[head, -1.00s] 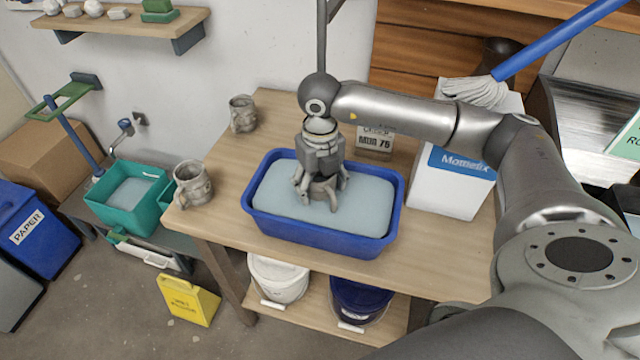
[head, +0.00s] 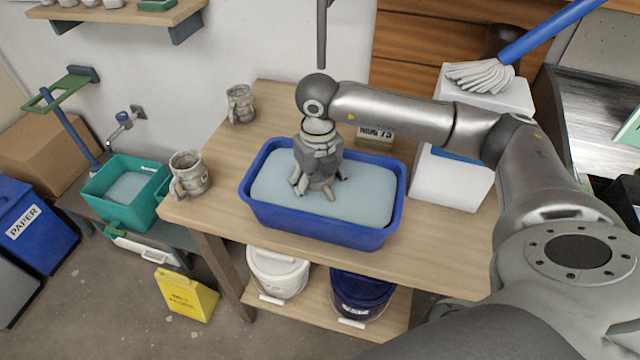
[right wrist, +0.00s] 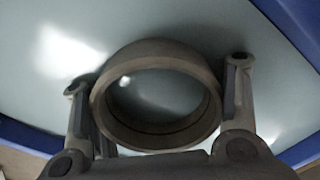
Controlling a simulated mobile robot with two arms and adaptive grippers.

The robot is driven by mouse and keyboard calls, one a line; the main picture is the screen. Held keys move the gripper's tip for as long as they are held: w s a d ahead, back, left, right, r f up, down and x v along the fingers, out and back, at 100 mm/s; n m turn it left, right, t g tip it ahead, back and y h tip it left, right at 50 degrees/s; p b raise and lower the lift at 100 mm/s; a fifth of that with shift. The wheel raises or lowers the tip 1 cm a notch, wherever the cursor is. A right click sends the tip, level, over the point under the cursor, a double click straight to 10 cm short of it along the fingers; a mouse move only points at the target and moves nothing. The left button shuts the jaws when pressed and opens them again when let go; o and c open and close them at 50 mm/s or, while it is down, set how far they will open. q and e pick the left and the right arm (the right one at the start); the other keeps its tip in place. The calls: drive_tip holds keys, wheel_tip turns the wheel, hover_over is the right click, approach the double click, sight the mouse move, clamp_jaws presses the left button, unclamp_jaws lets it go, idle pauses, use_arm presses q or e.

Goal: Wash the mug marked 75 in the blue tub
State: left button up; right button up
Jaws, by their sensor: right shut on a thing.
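The blue tub (head: 321,226) stands on the wooden table, filled with pale blue-grey water (head: 365,195). My right gripper (head: 318,186) points down into the tub from above, fingers at the water. It is shut on a grey-brown mug (right wrist: 155,52), seen from above as a round rim between the two fingers in the right wrist view. In the head view the mug is nearly all hidden by the fingers and the water. No number on it shows. My left gripper is not in view.
Two other stone-grey mugs stand on the table, one at the left edge (head: 189,174) and one at the back (head: 240,104). A white box (head: 449,183) is close on the tub's right. Table space left of the tub is clear.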

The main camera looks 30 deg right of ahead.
drive_tip(key=shift+a, duration=0.4)
drive_tip(key=shift+d+b, duration=0.35)
drive_tip(key=shift+d, duration=0.9)
drive_tip(key=shift+a, duration=0.15)
drive_tip(key=shift+a, duration=1.1)
drive_tip(key=shift+d, duration=0.15)
drive_tip(key=shift+d+b, duration=0.3)
drive_tip(key=shift+d, duration=0.8)
drive_tip(key=shift+a, duration=0.1)
